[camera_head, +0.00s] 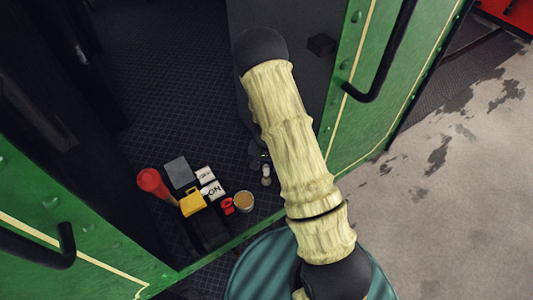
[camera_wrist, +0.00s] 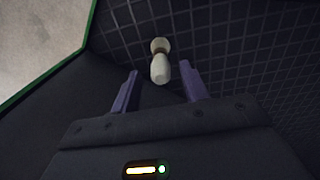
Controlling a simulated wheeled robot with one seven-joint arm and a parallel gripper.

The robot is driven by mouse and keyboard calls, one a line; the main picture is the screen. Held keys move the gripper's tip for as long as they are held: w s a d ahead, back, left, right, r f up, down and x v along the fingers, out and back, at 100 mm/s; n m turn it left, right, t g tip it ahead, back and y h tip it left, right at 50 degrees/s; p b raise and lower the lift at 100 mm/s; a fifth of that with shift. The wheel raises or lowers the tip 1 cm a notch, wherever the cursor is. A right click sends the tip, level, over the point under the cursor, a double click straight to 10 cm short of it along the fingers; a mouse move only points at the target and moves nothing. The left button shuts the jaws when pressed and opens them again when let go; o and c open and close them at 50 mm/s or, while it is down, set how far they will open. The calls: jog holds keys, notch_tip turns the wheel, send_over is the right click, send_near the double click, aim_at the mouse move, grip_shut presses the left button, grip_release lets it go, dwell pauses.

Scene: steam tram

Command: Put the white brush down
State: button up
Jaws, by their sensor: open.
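The white brush (camera_wrist: 160,70) shows in the wrist view as a pale, rounded piece with a brown band near its far end. It appears to be on the dark gridded floor, just beyond and between my fingertips. My gripper (camera_wrist: 158,72) has its two purple fingers spread apart, with a visible gap on each side of the brush. In the head view the small white brush (camera_head: 266,174) shows on the floor just left of my arm. My gripper is mostly hidden there behind the arm.
On the floor to the left are a red cylinder (camera_head: 150,181), a yellow item (camera_head: 192,203), a grey block (camera_head: 179,172), white labelled boxes (camera_head: 212,190), a small red item (camera_head: 227,206) and a round tan-topped tin (camera_head: 243,201). Green panels (camera_head: 355,125) flank the doorway.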

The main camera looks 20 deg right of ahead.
notch_tip(320, 180, up, 8)
jog(key=shift+r+b, duration=0.1)
jog(key=shift+b, duration=0.9)
jog(key=shift+s+r, duration=0.15)
jog(key=shift+r, duration=0.2)
jog(key=s+r+n+t, duration=0.2)
jog(key=s+r+n, duration=0.3)
jog(key=s+r, duration=0.9)
jog(key=shift+r+t, duration=0.2)
jog(key=shift+t, duration=0.1)
jog(key=shift+d+f, duration=0.1)
